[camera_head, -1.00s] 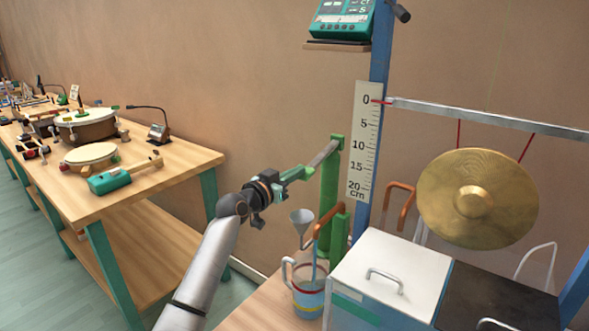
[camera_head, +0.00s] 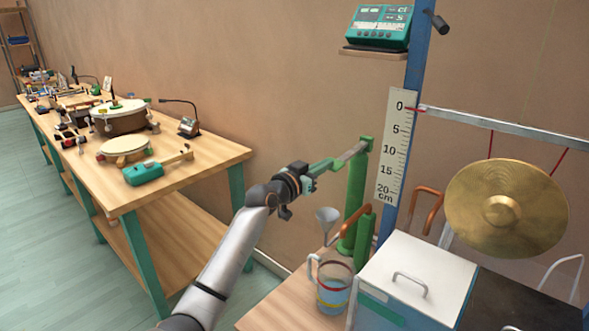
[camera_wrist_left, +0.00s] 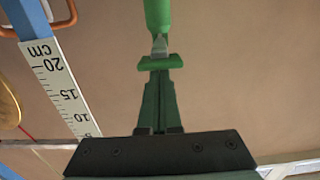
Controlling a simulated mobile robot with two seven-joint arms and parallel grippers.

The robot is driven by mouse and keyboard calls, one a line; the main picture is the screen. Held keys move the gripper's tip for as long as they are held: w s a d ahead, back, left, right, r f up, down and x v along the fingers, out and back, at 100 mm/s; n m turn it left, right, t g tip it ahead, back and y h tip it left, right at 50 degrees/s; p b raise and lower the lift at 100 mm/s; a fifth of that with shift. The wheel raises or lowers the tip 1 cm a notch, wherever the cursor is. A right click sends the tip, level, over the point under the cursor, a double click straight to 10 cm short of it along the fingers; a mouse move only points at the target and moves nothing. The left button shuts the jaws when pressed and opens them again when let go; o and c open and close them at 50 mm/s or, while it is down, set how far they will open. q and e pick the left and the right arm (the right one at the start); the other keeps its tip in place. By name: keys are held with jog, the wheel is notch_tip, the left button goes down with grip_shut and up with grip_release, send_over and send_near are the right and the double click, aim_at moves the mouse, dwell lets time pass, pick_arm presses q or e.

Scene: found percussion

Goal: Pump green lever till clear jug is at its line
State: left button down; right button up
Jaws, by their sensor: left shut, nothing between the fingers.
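The green lever (camera_head: 322,166), with a grey bar, reaches left and slightly down from the top of the green pump post (camera_head: 355,195). My left gripper (camera_head: 309,183) is shut at the lever's outer end, with nothing held; whether it touches the lever I cannot tell. The left wrist view shows the fingers (camera_wrist_left: 160,104) together, pointing toward the green post (camera_wrist_left: 157,14). The clear jug (camera_head: 334,283) stands upright on the bench below a copper spout (camera_head: 358,224). It has a red band and a yellow band; its liquid level is unclear. My right gripper is out of view.
A grey funnel (camera_head: 327,218) is beside the jug. A white-lidded box (camera_head: 425,265) stands close to its right. A centimetre scale (camera_head: 395,150) and a hanging gong (camera_head: 505,207) are further right. A wooden bench (camera_head: 190,175) with drums is at left.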

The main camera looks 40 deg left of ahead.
pick_arm(q)
jog(key=s, duration=1)
jog(key=shift+a+f, duration=0.15)
jog(key=shift+a, duration=0.3)
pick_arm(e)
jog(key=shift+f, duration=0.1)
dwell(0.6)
